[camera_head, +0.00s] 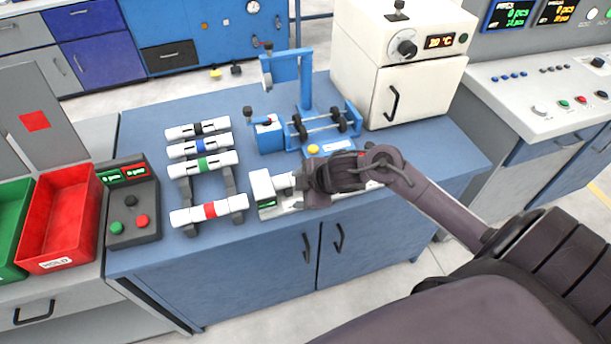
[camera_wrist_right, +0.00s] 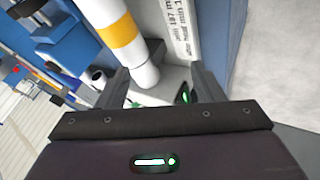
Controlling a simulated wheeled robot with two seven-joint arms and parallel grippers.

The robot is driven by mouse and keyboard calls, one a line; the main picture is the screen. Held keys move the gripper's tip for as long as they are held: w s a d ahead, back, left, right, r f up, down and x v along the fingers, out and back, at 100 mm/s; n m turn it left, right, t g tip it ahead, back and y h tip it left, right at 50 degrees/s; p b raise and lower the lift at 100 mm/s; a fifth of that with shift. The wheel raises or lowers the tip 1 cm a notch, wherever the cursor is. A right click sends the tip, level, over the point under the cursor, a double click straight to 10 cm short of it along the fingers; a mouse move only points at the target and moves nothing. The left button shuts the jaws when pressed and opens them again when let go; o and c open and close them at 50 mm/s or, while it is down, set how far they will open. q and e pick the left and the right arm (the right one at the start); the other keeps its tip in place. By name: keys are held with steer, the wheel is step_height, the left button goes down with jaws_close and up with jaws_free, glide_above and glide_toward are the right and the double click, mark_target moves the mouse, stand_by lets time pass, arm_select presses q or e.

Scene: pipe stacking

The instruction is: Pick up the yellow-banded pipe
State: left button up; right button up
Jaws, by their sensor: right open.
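The yellow-banded pipe (camera_wrist_right: 118,36) is white with one yellow band and shows in the right wrist view, running from the top edge down to its near end. My right gripper (camera_wrist_right: 160,82) is open, with one dark finger on each side of the pipe's near end. A gap shows beside the pipe, so I see no grip on it. In the head view my right gripper (camera_head: 299,186) is low over the front of the blue bench, beside a white block-shaped device (camera_head: 262,186). My arm hides most of the yellow-banded pipe there. My left gripper is not in view.
A rack (camera_head: 187,194) holds white pipes with black, blue, green and red bands. A blue fixture (camera_head: 271,138) with rollers stands behind my gripper. A cream oven (camera_head: 424,92) is at the back right. A red bin (camera_head: 60,215) and a button box (camera_head: 131,200) are at left.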

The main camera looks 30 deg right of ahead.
steer(key=d+r+n+g+y, duration=0.1)
steer(key=d+r+n+g, duration=0.2)
steer(key=d, duration=0.6)
steer(key=shift+t, duration=0.5)
steer(key=x, duration=0.4)
steer(key=w+p+x, duration=0.1)
steer(key=x, duration=0.2)
steer(key=shift+a+r, duration=0.1)
steer(key=shift+r, duration=0.25)
steer(key=c, duration=1.2)
